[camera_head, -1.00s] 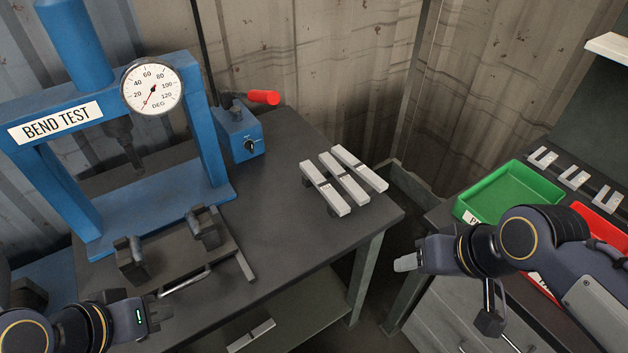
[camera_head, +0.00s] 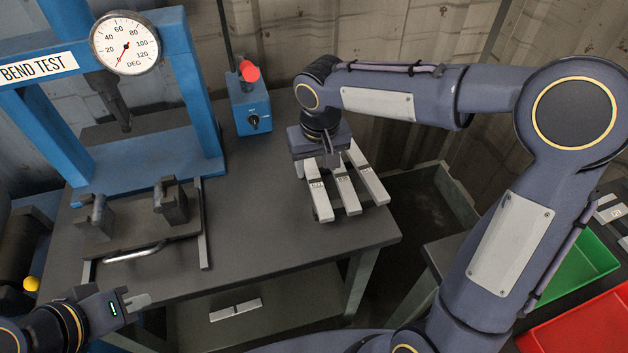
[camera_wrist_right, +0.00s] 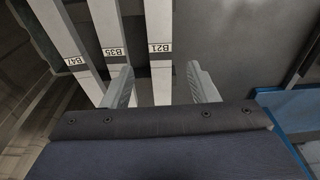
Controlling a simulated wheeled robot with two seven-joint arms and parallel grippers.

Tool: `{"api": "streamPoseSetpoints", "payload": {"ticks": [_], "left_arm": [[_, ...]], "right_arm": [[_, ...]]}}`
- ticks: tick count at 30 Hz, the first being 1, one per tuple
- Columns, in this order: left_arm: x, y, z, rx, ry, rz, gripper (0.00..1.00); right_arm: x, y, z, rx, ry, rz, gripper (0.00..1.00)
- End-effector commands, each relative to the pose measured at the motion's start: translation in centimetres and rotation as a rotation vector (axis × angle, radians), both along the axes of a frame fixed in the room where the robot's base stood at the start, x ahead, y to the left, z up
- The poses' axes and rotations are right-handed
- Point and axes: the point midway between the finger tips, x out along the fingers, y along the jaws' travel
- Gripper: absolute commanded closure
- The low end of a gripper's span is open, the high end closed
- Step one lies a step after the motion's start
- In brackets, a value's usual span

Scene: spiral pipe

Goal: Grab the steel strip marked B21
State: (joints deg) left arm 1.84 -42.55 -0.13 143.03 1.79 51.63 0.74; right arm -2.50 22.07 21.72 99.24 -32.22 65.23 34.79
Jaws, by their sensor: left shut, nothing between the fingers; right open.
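Three pale steel strips lie side by side near the table's right end. The strip marked B21 (camera_wrist_right: 160,95) is rightmost in the right wrist view, and the leftmost strip (camera_head: 322,206) in the head view. The strip marked B35 (camera_wrist_right: 113,50) is in the middle and the strip marked B47 (camera_wrist_right: 72,60) at the far side. My right gripper (camera_wrist_right: 162,88) is open, with one finger on each side of B21; I cannot tell whether they touch it. In the head view the right gripper (camera_head: 328,160) partly covers the strips. My left gripper (camera_head: 137,302) is shut and empty at lower left.
The blue bend test press (camera_head: 185,90) with its dial stands at left. A blue control box (camera_head: 250,110) with a red handle stands behind the strips. Green (camera_head: 580,270) and red (camera_head: 585,325) trays sit at right. The dark table (camera_head: 255,215) is clear left of the strips.

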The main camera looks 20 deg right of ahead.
Motion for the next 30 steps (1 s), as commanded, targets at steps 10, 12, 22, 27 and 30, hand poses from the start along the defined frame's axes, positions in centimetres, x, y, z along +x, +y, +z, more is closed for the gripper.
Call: {"api": "streamPoseSetpoints", "payload": {"ticks": [10,12,22,27,30], "left_arm": [[0.0,0.0,0.2,0.000,0.000,0.000,1.00],[0.0,0.0,0.2,0.000,0.000,0.000,1.00],[0.0,0.0,0.2,0.000,0.000,0.000,1.00],[0.0,0.0,0.2,0.000,0.000,0.000,1.00],[0.0,0.0,0.2,0.000,0.000,0.000,1.00]], "right_arm": [[0.5,0.2,-4.5,0.001,0.002,0.000,0.47],[0.5,0.2,-4.7,0.001,0.001,0.000,0.47],[0.5,0.2,-4.7,0.001,0.000,0.000,0.66],[0.5,0.2,-4.7,0.001,0.000,0.000,0.89],[0.5,0.2,-4.6,0.001,0.000,0.000,1.00]]}}
